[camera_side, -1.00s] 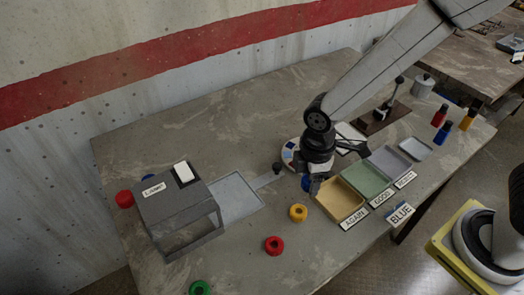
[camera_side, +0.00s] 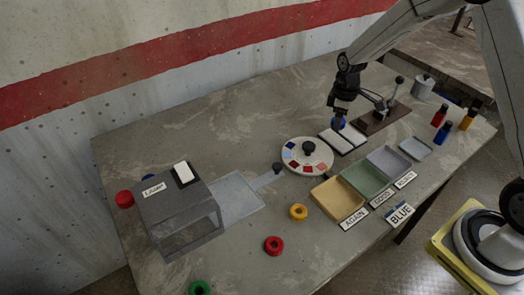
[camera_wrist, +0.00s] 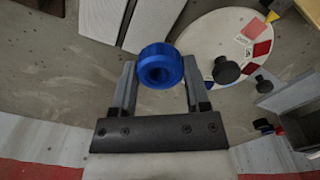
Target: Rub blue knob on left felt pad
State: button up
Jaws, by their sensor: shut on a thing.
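My gripper (camera_side: 338,118) is shut on the blue knob (camera_wrist: 160,66), a ring-like blue cylinder with a hole facing the wrist camera. The knob (camera_side: 339,124) also shows in the side view, partly hidden by the fingers. It is at the back end of the two pale felt pads, which lie side by side. The left pad (camera_side: 334,142) and the right pad (camera_side: 351,134) are in front of it. In the wrist view the pads (camera_wrist: 101,20) and (camera_wrist: 147,24) lie up and left of the knob. I cannot tell whether the knob touches a pad.
A round disc with coloured patches and a black knob (camera_side: 307,160) stands left of the pads. A brown board with a lever (camera_side: 384,118) is close on the right. Yellow, green and grey trays (camera_side: 338,197) lie in front. A grey box (camera_side: 180,215) stands far left.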

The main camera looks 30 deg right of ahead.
aim_at(336, 140)
jog(key=shift+w+d+f, duration=0.1)
jog(key=shift+d, duration=0.45)
jog(key=shift+f, duration=0.15)
jog(key=shift+f, duration=2.45)
jog(key=shift+f, duration=0.25)
jog(key=o, duration=1.2)
jog(key=shift+r, duration=0.25)
